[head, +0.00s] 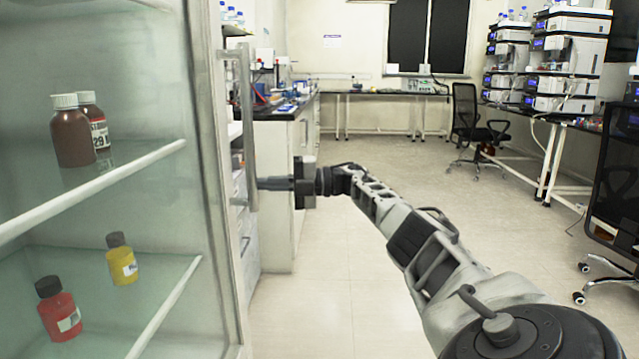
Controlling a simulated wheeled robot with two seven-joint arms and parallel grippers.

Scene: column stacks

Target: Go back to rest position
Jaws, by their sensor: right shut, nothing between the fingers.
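My right gripper (262,184) reaches in from the lower right, and its fingers point left at the long vertical handle (247,130) of a glass-fronted cabinet (217,250). The fingers are shut and empty. Their tips are at or very near the handle; I cannot tell whether they touch it. My left gripper is not in view.
Behind the glass, brown bottles (72,138) stand on the upper shelf; a yellow bottle (122,262) and a red bottle (59,312) stand on the lower one. Office chairs (478,125) and benches with instruments (565,60) stand at the right. The middle floor (345,260) is clear.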

